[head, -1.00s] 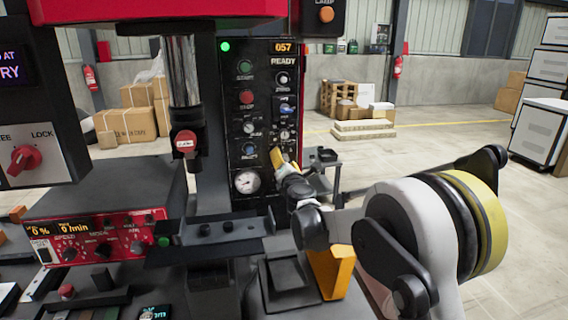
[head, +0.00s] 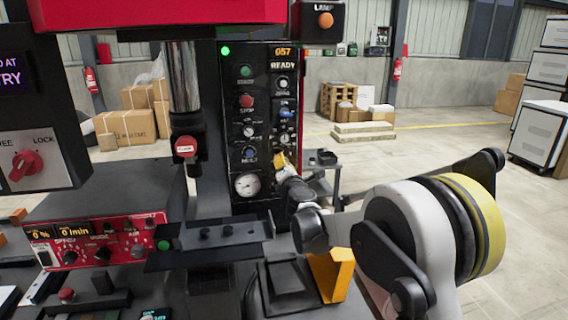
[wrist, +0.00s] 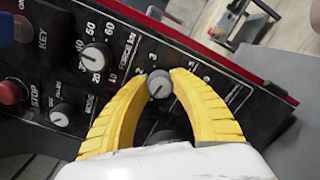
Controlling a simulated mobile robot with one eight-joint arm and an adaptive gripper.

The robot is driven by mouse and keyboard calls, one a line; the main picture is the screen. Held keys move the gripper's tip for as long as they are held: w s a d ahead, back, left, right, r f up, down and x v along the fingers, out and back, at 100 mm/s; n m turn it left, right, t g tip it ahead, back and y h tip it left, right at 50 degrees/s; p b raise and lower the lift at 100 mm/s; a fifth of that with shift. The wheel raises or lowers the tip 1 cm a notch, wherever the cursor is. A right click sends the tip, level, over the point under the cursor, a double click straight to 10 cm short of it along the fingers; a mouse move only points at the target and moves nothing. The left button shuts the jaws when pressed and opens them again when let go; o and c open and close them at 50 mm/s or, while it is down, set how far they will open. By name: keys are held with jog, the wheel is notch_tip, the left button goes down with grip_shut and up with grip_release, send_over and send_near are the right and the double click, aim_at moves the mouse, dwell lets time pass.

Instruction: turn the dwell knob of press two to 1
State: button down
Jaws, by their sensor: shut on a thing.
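The black control panel of the press (head: 237,130) stands upright in the middle of the head view. My gripper (head: 281,163) is at the panel's lower right. In the wrist view, the two yellow fingers of my gripper (wrist: 159,86) are closed around a small grey knob (wrist: 159,82), one on each side. A number scale with 2 and 3 shows left of this knob, and 5 and 6 to its right. The name under the knob is hidden by the fingers, and I cannot read its pointer clearly.
A larger force knob (wrist: 95,56) and a mode knob (wrist: 62,115) sit close to the left finger. A red stop button (wrist: 12,92) is at the far left. In the head view, a round gauge (head: 246,184) is below, and a small cart (head: 322,160) stands behind my gripper.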

jog(key=m+p, duration=0.1)
jog(key=m, duration=0.5)
jog(key=shift+m, duration=0.4)
dwell(0.4)
jog(key=c, duration=1.1)
grip_release()
jog(key=shift+a, duration=0.1)
jog(key=shift+o, duration=0.2)
jog(key=v, duration=1.2)
jog(key=shift+r, duration=0.15)
